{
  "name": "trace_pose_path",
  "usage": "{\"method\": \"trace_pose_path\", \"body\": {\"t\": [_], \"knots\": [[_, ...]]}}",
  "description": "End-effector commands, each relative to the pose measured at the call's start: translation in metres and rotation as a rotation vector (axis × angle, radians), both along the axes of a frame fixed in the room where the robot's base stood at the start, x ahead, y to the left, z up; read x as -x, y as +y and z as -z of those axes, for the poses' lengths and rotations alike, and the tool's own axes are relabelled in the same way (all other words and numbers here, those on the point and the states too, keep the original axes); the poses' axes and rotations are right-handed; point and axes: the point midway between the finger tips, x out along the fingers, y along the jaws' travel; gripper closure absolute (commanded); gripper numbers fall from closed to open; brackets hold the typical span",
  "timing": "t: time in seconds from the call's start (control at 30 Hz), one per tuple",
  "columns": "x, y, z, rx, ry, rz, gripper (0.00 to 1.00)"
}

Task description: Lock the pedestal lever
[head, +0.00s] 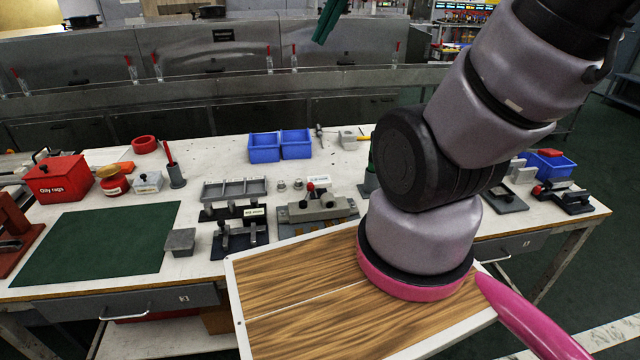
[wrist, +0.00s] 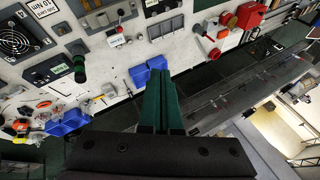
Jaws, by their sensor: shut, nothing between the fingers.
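My gripper (head: 328,22) hangs high at the top of the head view, over the back of the bench. Its dark green fingers (wrist: 163,100) are shut together with nothing between them in the wrist view. A green upright handle on a grey base (head: 371,172) stands on the bench, mostly hidden by my arm; in the wrist view a green-topped post (wrist: 79,68) stands by a small label. A red-handled lever in a grey stand (head: 174,166) is at the left. I cannot tell for sure which is the pedestal lever, or whether it is locked. My gripper is apart from both.
The white bench (head: 200,260) holds a red rag box (head: 57,179), blue bins (head: 280,146), a grey clamp fixture with a red knob (head: 316,203) and a green mat (head: 95,243). A hammer (head: 320,136) lies behind. The steel dryer (head: 230,75) runs along the back.

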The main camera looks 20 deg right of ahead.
Motion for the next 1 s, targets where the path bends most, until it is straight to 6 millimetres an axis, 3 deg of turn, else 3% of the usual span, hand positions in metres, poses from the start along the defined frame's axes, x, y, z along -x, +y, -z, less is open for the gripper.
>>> {"method": "trace_pose_path", "body": {"t": [0.47, 1.0], "knots": [[-0.068, -0.016, 0.077, -0.282, 0.292, 0.289, 1.0], [-0.119, -0.061, 0.199, -0.478, 0.559, 0.714, 1.0]]}}
